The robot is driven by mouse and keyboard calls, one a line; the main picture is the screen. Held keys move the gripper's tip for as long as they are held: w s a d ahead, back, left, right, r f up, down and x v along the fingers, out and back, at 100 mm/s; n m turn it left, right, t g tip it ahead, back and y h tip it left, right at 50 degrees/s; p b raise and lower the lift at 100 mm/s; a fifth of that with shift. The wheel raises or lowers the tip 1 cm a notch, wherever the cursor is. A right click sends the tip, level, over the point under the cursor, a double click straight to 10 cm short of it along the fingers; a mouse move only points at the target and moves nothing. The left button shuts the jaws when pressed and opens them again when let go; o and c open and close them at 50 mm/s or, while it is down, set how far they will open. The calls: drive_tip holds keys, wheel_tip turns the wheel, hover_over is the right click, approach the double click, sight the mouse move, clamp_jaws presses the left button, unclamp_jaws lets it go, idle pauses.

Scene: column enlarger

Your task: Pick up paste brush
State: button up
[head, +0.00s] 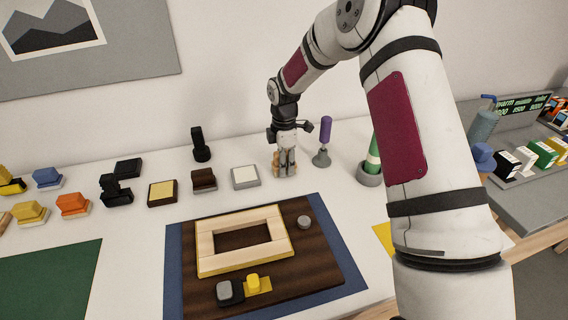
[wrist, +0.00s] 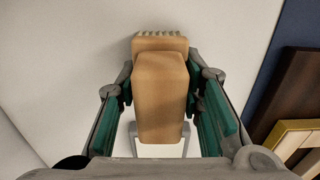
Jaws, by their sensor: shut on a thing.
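The paste brush (wrist: 161,92) is a tan wooden block with a pale ridged end at the top of the wrist view. It sits between the two green-padded fingers of my gripper (wrist: 160,115), which is shut on it. In the head view my gripper (head: 285,165) points down at the back of the white table, with a little of the tan brush (head: 276,160) showing beside the fingers. Most of the brush is hidden there by the fingers. I cannot tell whether the brush touches the table.
A purple-handled tool in a grey holder (head: 322,158) stands close right of my gripper, and a white-topped block (head: 245,177) close left. A wooden frame (head: 243,240) lies on a dark board in front. A green tool in a grey cup (head: 370,172) stands further right.

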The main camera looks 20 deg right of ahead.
drive_tip(key=shift+w+r, duration=0.1)
drive_tip(key=shift+r, duration=0.45)
wheel_tip(320, 180, up, 2)
drive_tip(key=shift+r+b, duration=0.1)
drive_tip(key=shift+b, duration=0.35)
drive_tip(key=shift+s+d+r, duration=0.2)
drive_tip(key=shift+s+d, duration=0.1)
drive_tip(key=shift+s, duration=0.4)
drive_tip(key=s+d, duration=0.2)
drive_tip(key=s, duration=0.2)
drive_tip(key=s+d+r, duration=0.1)
drive_tip(key=s+d, duration=0.1)
drive_tip(key=s, duration=0.3)
drive_tip(key=s+d, duration=0.2)
drive_tip(key=s, duration=0.2)
drive_tip(key=shift+s+r, duration=0.15)
drive_tip(key=shift+s, duration=0.05)
drive_tip(key=o, duration=0.7)
clamp_jaws()
